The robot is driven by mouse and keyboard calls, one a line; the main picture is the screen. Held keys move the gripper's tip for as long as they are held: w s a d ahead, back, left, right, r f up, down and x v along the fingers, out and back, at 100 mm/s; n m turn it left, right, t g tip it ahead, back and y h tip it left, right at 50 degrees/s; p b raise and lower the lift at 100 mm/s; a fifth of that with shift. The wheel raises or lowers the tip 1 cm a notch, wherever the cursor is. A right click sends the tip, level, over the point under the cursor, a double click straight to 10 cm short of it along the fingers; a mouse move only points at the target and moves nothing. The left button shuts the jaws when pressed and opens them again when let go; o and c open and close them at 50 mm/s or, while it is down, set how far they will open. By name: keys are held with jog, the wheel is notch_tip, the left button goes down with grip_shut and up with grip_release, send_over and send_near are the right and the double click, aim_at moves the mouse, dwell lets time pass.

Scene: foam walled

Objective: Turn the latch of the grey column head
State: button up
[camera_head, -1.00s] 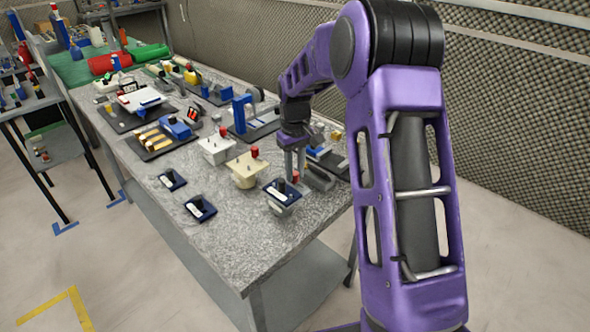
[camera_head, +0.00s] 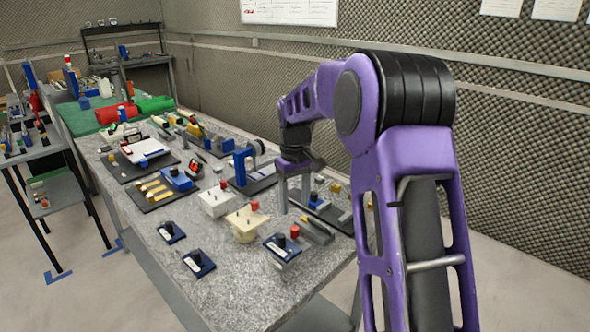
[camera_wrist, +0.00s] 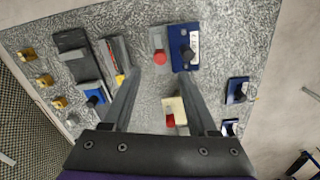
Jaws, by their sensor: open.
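The grey column head (camera_head: 290,256) stands near the front right of the table. It carries a dark blue plate (camera_head: 275,243) with a black latch knob (camera_head: 281,241) and a white label, and a red knob (camera_head: 295,231) beside it. In the wrist view the blue plate (camera_wrist: 194,60), black latch knob (camera_wrist: 187,52) and red knob (camera_wrist: 160,58) lie ahead of the fingertips. My gripper (camera_head: 294,205) is open and empty, fingers downward, behind and above the head. The wrist view shows my gripper (camera_wrist: 156,75) with wide-apart fingers. Contact with the head is not visible.
A cream head (camera_head: 246,224) and a white head (camera_head: 215,202) with red knobs stand close by on the left. Two blue latch plates (camera_head: 199,263) (camera_head: 171,232) lie near the table's left edge. A grey tray (camera_head: 317,231) lies right of the grey head. The table's front is clear.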

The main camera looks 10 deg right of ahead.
notch_tip(320, 180, up, 10)
dwell(0.3)
jog(key=shift+f, duration=0.1)
